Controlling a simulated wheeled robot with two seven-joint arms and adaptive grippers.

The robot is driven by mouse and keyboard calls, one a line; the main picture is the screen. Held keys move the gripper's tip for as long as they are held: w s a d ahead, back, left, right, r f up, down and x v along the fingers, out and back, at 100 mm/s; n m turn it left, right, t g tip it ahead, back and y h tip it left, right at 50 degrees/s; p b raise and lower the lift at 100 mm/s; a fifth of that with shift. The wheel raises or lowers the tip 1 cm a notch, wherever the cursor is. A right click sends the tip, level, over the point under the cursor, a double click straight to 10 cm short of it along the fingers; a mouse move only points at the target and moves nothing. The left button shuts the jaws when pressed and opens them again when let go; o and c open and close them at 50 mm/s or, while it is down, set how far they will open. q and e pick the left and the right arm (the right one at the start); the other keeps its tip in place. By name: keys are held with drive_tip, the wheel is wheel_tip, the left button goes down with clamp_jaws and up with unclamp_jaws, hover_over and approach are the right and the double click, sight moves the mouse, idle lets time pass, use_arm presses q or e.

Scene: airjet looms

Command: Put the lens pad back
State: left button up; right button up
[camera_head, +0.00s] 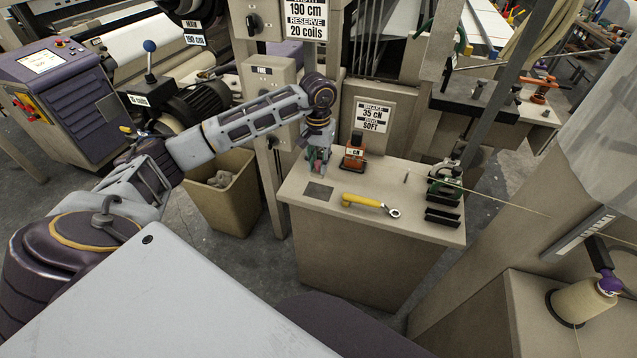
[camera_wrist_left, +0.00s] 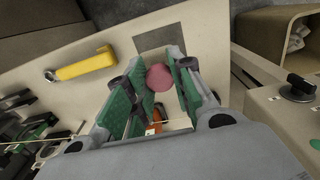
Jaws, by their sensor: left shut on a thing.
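My left gripper (camera_head: 318,158) is over the back left part of the beige cabinet top, and it also shows in the left wrist view (camera_wrist_left: 158,85). Its green-lined fingers are shut on a round pink thing (camera_wrist_left: 159,77), which I take to be the lens pad. In the head view the pad is mostly hidden by the fingers. A dark grey square (camera_head: 318,191) lies flat on the cabinet top in front of the gripper, and it shows behind the fingers in the wrist view (camera_wrist_left: 158,38). My right gripper is not in view.
An orange device (camera_head: 354,152) stands close right of the gripper. A yellow-handled wrench (camera_head: 370,205) lies on the cabinet top (camera_head: 300,178). A green-and-black device (camera_head: 445,180) and black holders (camera_head: 441,216) stand at its right end. A beige bin (camera_head: 222,200) stands left on the floor.

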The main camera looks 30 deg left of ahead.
sight(318, 170)
use_arm(q)
wheel_tip(318, 170, down, 3)
drive_tip(key=shift+f, duration=0.2)
drive_tip(key=shift+f+p, duration=0.3)
drive_tip(key=shift+f, duration=0.15)
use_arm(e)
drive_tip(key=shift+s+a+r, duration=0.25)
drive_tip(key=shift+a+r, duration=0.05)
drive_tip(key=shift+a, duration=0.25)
use_arm(q)
drive_tip(key=shift+f, duration=1.9)
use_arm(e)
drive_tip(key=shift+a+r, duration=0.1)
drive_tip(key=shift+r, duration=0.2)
use_arm(q)
drive_tip(key=shift+f, duration=0.1)
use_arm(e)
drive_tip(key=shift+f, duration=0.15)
use_arm(q)
drive_tip(key=o, duration=0.9)
